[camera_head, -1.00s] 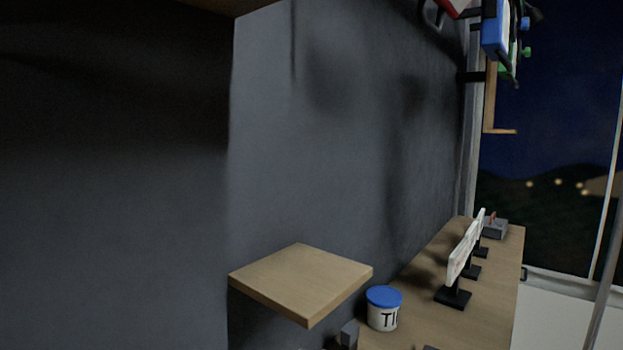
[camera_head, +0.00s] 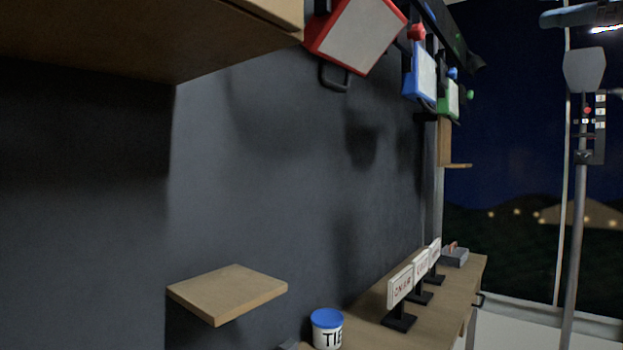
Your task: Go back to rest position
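My gripper does not show in the head view, and no part of my arm can be made out for sure. The view looks along a dark grey wall (camera_head: 270,180). A small wooden shelf (camera_head: 228,291) juts from the wall at the lower left and is bare on top. A long wooden counter (camera_head: 452,290) runs away from me at the lower right.
A white tub with a blue lid (camera_head: 327,328) and several white signs on black stands (camera_head: 400,287) stand on the counter. A wooden overhang (camera_head: 130,40) fills the upper left. Red (camera_head: 356,35), blue (camera_head: 421,72) and green (camera_head: 450,97) items hang above. A pole (camera_head: 578,220) stands right.

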